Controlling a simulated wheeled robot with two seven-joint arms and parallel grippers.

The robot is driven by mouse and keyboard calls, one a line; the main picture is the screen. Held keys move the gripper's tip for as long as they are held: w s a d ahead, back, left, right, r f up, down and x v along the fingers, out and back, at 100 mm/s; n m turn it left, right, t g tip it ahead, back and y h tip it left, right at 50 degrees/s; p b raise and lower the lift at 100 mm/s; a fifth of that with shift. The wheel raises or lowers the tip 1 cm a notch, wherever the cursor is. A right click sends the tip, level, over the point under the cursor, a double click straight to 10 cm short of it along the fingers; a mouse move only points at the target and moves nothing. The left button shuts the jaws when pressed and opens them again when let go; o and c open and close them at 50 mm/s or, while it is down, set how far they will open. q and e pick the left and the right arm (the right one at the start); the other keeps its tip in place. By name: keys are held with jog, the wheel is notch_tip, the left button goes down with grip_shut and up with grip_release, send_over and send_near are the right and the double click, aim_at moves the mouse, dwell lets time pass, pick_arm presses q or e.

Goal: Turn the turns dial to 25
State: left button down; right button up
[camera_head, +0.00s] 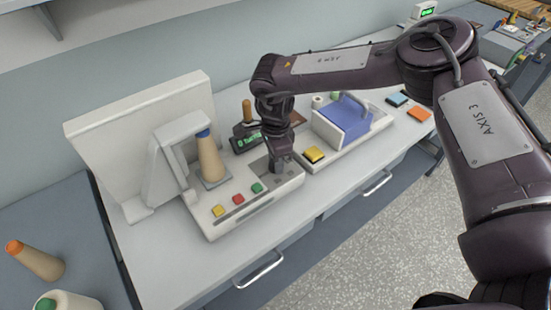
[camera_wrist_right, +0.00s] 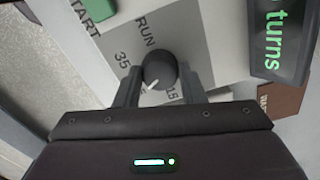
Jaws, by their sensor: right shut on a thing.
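The turns dial (camera_wrist_right: 159,68) is a round dark knob with a white pointer mark, on a grey panel of the white machine (camera_head: 245,212). In the right wrist view the pointer aims to the lower left of the picture. The label 35 (camera_wrist_right: 122,60) is left of the knob, and a partly covered 15 is at its lower right. My right gripper (camera_wrist_right: 160,88) has a finger on each side of the knob and is shut on it. In the head view my right gripper (camera_head: 280,168) points down at the machine's right end and hides the dial. My left gripper is out of view.
Yellow, red and green buttons (camera_head: 257,188) lie left of the gripper. A cone with a blue top (camera_head: 210,158) stands on the machine. A small display (camera_wrist_right: 280,40) reads "turns".

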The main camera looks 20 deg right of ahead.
jog(key=shift+w+r, duration=0.1)
jog(key=shift+r, duration=0.05)
dwell(0.3)
jog(key=o, duration=1)
jog(key=shift+r, duration=0.4)
notch_tip(320, 180, up, 7)
jog(key=shift+f+b, duration=0.1)
jog(key=shift+b, duration=1)
